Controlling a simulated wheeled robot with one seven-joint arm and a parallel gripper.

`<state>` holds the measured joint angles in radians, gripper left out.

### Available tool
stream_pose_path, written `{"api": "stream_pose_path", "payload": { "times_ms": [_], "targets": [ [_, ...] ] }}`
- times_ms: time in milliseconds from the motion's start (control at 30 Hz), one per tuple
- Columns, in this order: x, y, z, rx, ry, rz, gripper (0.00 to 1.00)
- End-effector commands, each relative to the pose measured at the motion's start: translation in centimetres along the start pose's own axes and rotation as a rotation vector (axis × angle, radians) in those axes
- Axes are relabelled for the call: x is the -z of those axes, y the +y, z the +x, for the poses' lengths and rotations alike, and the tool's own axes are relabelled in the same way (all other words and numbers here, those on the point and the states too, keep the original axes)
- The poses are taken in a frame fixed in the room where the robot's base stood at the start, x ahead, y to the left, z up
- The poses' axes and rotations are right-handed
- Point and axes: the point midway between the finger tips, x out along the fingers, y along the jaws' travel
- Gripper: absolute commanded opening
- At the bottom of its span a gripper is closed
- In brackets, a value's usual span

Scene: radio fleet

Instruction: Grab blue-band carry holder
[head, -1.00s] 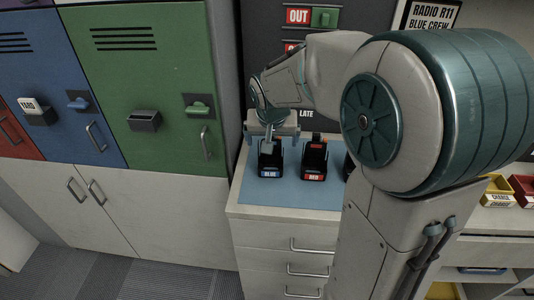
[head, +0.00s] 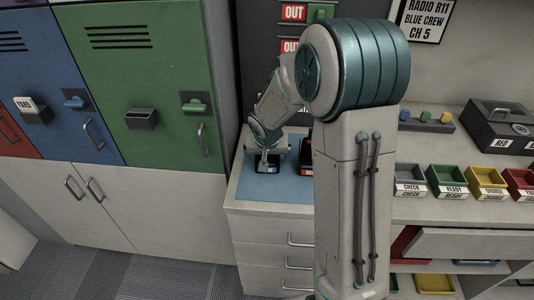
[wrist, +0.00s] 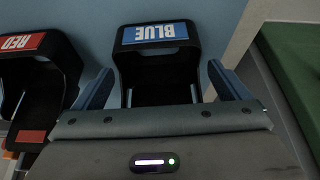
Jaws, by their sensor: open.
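The blue-band carry holder (wrist: 156,62) is a black open-topped holder with a blue label reading BLUE, upside down in the wrist view. In the head view the holder (head: 267,168) stands on the blue mat at the left of the counter, partly covered by my gripper. My gripper (wrist: 165,88) is open, with one finger on either side of the holder. I cannot tell whether the fingers touch it. In the head view my gripper (head: 267,156) is right over the holder, pointing down.
A red-label holder (wrist: 36,80) stands close beside the blue one; it is mostly hidden behind my arm in the head view. The blue mat (head: 290,190) is bare in front. A green locker (head: 160,80) stands to the left. Colored trays (head: 447,180) sit at right.

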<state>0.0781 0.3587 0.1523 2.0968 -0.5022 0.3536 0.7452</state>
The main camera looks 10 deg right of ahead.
Motion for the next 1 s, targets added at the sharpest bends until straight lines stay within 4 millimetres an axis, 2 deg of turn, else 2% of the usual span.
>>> {"api": "stream_pose_path", "payload": {
  "times_ms": [100,333,500,533,833,1000],
  "targets": [
    [0.0,0.0,0.7,0.001,0.0,0.002,0.95],
    [0.0,0.0,0.8,0.0,0.001,0.002,0.95],
    [0.0,0.0,0.7,0.0,0.001,0.001,0.48],
    [0.0,0.0,0.7,0.001,0.001,0.001,0.46],
    [0.2,0.0,0.4,0.001,0.003,0.002,0.46],
    [1.2,0.1,-1.9,0.001,0.007,0.004,0.46]
  ]
}}
